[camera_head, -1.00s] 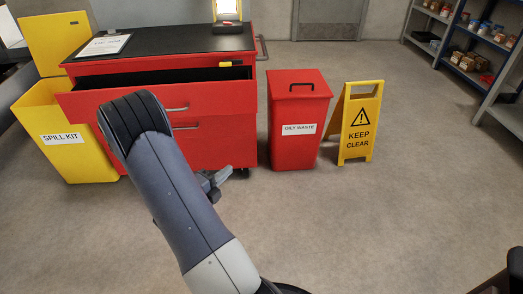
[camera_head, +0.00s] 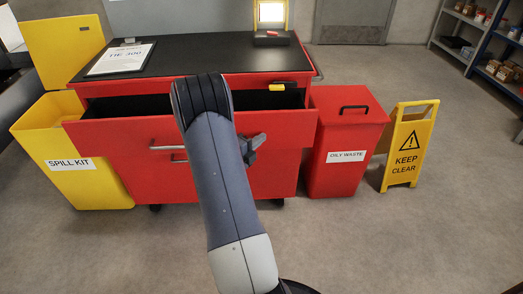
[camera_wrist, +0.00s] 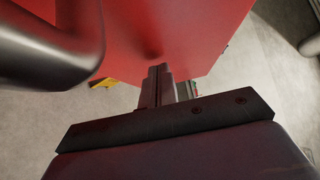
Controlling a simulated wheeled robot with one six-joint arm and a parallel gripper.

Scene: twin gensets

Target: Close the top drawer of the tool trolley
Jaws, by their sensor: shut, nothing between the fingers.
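The red tool trolley (camera_head: 270,178) stands ahead with a black top. Its top drawer (camera_head: 120,138) is pulled out, with a dark gap showing behind its front. The drawer's grey handle (camera_head: 166,146) is partly hidden by my arm. My gripper (camera_head: 258,142) is shut and empty, in front of the right part of the drawer front. In the wrist view, my shut fingertips (camera_wrist: 158,72) point at a red panel (camera_wrist: 180,30), very close; I cannot tell whether they touch. A large grey bar, likely the handle (camera_wrist: 45,50), is at the left there.
A yellow spill kit bin (camera_head: 75,165) stands left of the trolley. A red oily waste bin (camera_head: 342,150) and a yellow keep-clear sign (camera_head: 407,148) stand close on its right. Floor at right is clear.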

